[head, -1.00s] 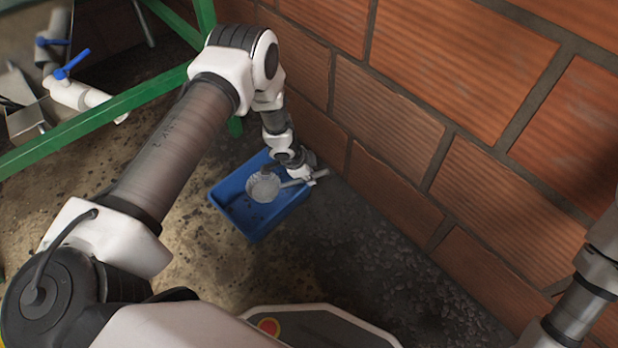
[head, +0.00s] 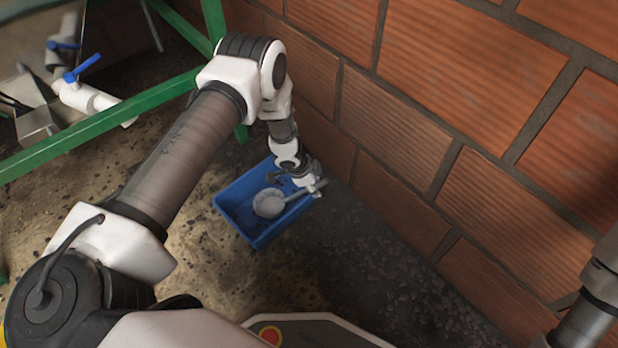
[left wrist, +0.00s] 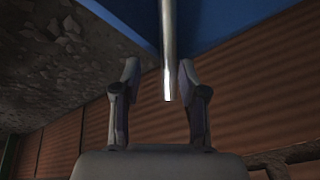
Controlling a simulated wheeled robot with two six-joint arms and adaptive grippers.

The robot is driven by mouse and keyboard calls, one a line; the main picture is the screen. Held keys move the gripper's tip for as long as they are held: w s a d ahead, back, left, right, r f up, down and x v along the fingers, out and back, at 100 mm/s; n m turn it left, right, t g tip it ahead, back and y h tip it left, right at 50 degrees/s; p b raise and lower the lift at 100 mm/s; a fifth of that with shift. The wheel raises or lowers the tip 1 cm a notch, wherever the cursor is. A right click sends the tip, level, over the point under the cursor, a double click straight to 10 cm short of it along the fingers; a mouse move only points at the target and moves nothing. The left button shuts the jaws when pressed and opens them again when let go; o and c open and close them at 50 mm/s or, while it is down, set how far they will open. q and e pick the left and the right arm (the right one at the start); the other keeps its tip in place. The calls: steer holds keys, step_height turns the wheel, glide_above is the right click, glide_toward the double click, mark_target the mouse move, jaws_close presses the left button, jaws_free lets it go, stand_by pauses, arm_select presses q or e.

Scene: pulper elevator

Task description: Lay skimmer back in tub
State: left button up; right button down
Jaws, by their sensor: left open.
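The blue tub (head: 259,238) stands on the floor beside the brick wall. The skimmer's round grey head (head: 269,203) lies inside the tub, and its pale handle (head: 310,189) reaches right across the rim. My left gripper (head: 304,181) is at the handle, over the tub's right side. In the left wrist view the handle (left wrist: 167,45) runs between the two spread fingers of the left gripper (left wrist: 158,72), closer to the right finger, with a gap to the left one. The tub's blue wall (left wrist: 225,20) is beyond. My right gripper is out of view.
The brick wall (head: 420,130) rises close to the right of the tub. A green frame bar (head: 100,142) and a white pipe with a blue valve handle (head: 82,68) are at the left. The floor in front of the tub is bare.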

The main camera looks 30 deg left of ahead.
arm_select(q)
steer(key=p+v, duration=0.6)
steer(key=v, duration=0.6)
steer(key=s+d+f+n+g, duration=0.15)
steer(key=s+d+n, duration=0.4)
steer(key=s, duration=0.65)
steer(key=s+r+n+g+y, duration=0.1)
steer(key=s+n, duration=0.5)
steer(key=s, duration=1.1)
steer(key=shift+s+r+n+g+y+b, duration=0.3)
steer(key=shift+s+r+n+g+y, duration=0.1)
steer(key=shift+g+y, duration=0.2)
steer(key=shift+a+f, duration=0.1)
